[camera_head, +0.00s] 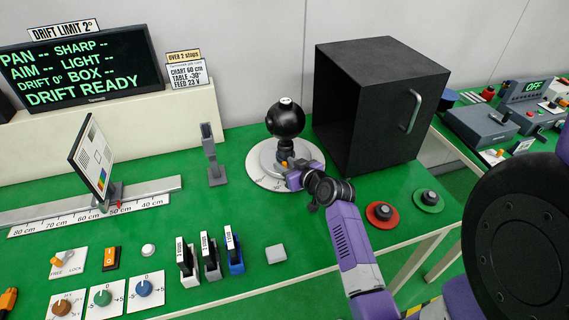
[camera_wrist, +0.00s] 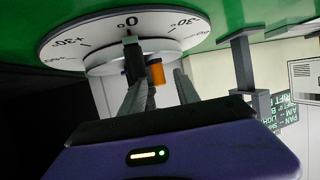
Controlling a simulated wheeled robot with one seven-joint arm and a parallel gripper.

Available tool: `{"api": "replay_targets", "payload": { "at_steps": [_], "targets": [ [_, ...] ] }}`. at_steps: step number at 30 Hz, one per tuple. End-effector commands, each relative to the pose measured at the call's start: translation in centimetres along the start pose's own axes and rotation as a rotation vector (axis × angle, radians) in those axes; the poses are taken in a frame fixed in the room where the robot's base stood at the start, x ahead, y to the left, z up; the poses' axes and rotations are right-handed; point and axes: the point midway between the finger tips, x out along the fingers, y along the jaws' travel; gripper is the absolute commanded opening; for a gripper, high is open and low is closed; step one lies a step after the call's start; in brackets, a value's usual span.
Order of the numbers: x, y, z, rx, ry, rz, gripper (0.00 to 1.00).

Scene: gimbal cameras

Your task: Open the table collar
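The turntable is a white disc with degree marks (camera_head: 258,178) under a black ball-shaped head (camera_head: 286,120). In the wrist view its dial (camera_wrist: 80,38) shows 0° near the middle. A small orange piece, which looks like the collar's lever (camera_wrist: 156,73), sits at the turntable's base; a bit of orange also shows in the head view (camera_head: 284,164). My gripper (camera_wrist: 157,76) is at the turntable's front edge, fingers apart.
A large black box (camera_head: 338,120) with a handled door stands just right of the turntable. A grey post (camera_head: 212,155) and a chart on a rail (camera_head: 92,160) stand to the left. Switches, knobs and several upright clips line the front. Red (camera_head: 382,216) and green (camera_head: 428,201) round pads lie at right.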

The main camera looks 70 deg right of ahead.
Motion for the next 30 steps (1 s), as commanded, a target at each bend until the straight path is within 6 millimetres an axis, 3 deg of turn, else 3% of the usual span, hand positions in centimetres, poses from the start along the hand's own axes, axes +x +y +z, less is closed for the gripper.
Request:
{"api": "replay_targets", "payload": {
  "at_steps": [4, 13, 19, 30],
  "targets": [
    [1.01, 0.03, -0.03, -0.001, 0.0, 0.0, 0.38],
    [1.21, -0.01, 0.02, 0.0, 0.0, 0.0, 0.38],
    [1.19, 0.0, 0.02, 0.0, 0.0, 0.0, 0.0],
    [1.18, 0.01, 0.02, 0.0, 0.0, 0.001, 0.0]
  ]
}}
